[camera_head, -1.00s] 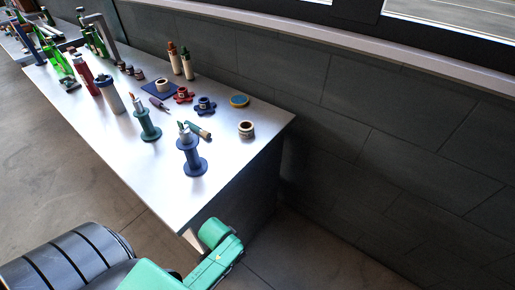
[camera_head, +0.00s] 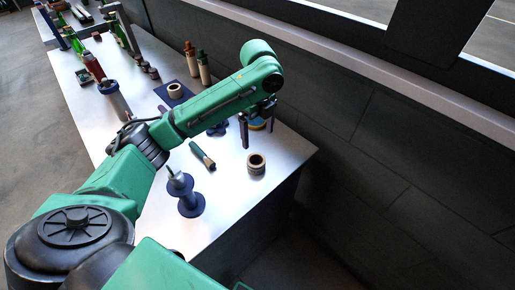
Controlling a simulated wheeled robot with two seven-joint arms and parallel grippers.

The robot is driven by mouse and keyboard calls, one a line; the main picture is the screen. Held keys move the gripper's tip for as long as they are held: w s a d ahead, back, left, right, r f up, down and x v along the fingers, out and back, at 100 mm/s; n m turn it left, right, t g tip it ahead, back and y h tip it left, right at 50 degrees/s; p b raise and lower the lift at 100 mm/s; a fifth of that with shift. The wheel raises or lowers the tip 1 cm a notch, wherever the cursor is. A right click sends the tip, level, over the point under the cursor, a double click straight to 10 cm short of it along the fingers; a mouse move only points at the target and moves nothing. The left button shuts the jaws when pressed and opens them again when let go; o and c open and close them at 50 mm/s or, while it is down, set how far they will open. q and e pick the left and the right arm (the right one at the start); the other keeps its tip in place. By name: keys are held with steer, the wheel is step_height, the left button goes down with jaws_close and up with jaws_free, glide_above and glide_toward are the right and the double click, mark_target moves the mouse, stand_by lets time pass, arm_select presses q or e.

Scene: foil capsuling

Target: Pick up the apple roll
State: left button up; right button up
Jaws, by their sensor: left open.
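Two pale rolls show: one (camera_head: 256,164) sits on the bench near its right edge, and another (camera_head: 176,91) stands on a dark blue mat. I cannot make out an apple on either, so I cannot tell which is the apple roll. My left gripper (camera_head: 258,128) is open and points down, just behind the nearer roll. Its dark fingers are apart on either side of a yellow and blue round piece (camera_head: 257,124), partly hidden by the gripper. Whether they touch it I cannot tell. My right gripper is out of view.
A dark blue spool stand (camera_head: 190,205) and a green-handled brush (camera_head: 203,156) are near the front of the bench (camera_head: 225,210). Two capped bottles (camera_head: 198,66) stand behind my left arm. A grey cylinder (camera_head: 115,100) stands left. The right front corner is clear.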

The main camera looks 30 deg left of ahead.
arm_select(q)
steer(key=f, duration=0.2)
steer(key=p, duration=0.2)
glide_toward(257, 162)
steer(key=s, duration=0.1)
steer(key=s+d, duration=0.1)
steer(key=s+d+f, duration=0.1)
steer(key=shift+s, duration=0.25)
steer(key=f, duration=0.2)
steer(key=w+f+p, duration=0.1)
steer(key=f, duration=0.1)
steer(key=a+f, duration=0.1)
steer(key=f, duration=0.1)
steer(key=shift+w, duration=0.15)
steer(key=shift+d, duration=0.1)
steer(key=shift+c, duration=1.2)
steer(key=c, duration=1.1)
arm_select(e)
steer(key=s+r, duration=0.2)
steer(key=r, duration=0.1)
